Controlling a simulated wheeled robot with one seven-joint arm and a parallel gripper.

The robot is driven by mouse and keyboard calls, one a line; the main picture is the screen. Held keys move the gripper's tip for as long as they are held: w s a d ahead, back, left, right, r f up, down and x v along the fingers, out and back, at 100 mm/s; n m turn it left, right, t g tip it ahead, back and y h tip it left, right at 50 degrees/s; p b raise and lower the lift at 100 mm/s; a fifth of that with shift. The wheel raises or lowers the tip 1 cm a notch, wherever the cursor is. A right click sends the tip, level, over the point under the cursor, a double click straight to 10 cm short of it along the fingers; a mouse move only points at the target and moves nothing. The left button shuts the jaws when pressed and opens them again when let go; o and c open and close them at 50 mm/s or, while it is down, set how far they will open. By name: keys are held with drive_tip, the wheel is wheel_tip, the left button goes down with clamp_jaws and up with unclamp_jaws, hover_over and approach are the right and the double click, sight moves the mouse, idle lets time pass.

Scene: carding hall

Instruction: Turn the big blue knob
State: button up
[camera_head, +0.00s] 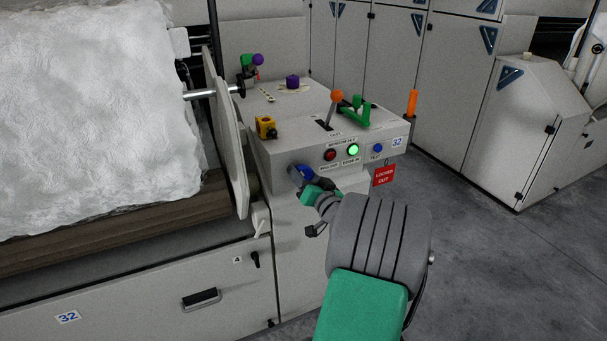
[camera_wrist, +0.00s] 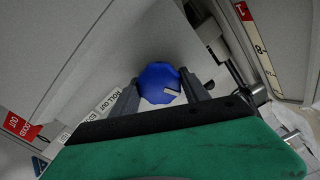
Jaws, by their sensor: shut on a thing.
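The big blue knob (camera_head: 306,173) is on the front face of the grey control box, at its lower left. It is partly hidden by my gripper (camera_head: 299,177). In the wrist view the blue knob (camera_wrist: 158,78) is faceted, with a short pale mark at its lower right. The two dark fingers of my gripper (camera_wrist: 160,97) stand on either side of it and are closed on it.
The grey control box (camera_head: 273,153) carries a red button (camera_head: 330,154), a lit green button (camera_head: 352,149) and a small blue button (camera_head: 378,147). An orange-knobbed lever (camera_head: 337,96) and a green handle (camera_head: 356,112) stand on top. A red tag (camera_head: 384,175) hangs at right. A large white fibre roll (camera_head: 95,110) is at left.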

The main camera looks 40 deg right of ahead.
drive_tip(key=shift+m+p, duration=0.5)
drive_tip(key=shift+m, duration=1.1)
drive_tip(key=o, duration=1.4)
drive_tip(key=shift+c, duration=0.2)
drive_tip(key=v, duration=0.7)
drive_tip(key=shift+s, duration=0.4)
drive_tip(key=shift+a, duration=0.2)
